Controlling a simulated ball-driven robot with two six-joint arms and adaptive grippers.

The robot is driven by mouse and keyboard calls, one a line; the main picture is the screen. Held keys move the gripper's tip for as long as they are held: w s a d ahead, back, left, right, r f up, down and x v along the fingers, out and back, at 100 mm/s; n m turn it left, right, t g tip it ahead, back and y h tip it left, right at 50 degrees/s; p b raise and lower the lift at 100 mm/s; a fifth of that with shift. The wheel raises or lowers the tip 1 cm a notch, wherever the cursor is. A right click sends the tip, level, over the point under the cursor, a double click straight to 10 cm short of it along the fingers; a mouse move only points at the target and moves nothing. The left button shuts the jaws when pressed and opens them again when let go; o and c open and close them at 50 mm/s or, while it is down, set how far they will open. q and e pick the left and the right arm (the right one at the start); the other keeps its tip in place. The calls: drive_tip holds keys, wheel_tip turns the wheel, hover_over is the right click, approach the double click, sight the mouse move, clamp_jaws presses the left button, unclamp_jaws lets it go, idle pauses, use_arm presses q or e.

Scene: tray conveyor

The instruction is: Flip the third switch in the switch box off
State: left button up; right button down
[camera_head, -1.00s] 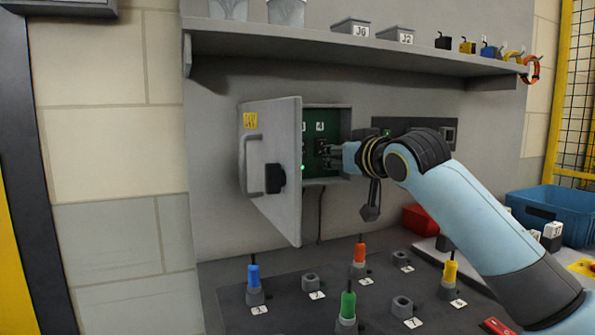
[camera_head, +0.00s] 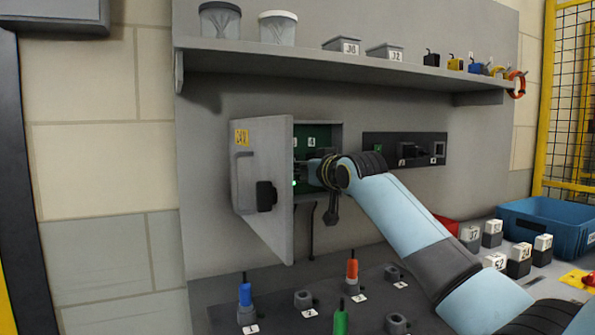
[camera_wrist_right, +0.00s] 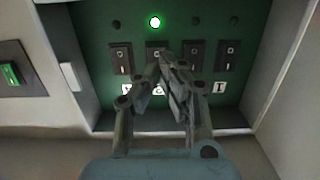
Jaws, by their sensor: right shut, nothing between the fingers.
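The grey switch box (camera_head: 340,141) on the wall stands open, its door (camera_head: 262,190) swung out to the left. The right wrist view shows it upside down: a row of several dark rocker switches on a green panel, with lamps above and labels below. The third switch (camera_wrist_right: 154,47) is second from the left there, and its lamp (camera_wrist_right: 155,22) glows green; the other lamps are dark. My right gripper (camera_wrist_right: 174,60) is shut and empty, its tips at the right edge of the third switch. I cannot tell whether they touch it. My left gripper is not in view.
A shelf (camera_head: 340,60) with tubs and bins runs above the box. Below are a board with coloured plugs (camera_head: 245,296) and a blue crate (camera_head: 550,225).

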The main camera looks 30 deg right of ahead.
drive_tip(key=w, duration=0.3)
drive_tip(key=shift+w+d+f, duration=0.1)
drive_tip(key=shift+w+f, duration=0.1)
drive_tip(key=shift+w, duration=0.1)
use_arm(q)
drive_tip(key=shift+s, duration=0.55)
use_arm(e)
drive_tip(key=shift+w, duration=0.35)
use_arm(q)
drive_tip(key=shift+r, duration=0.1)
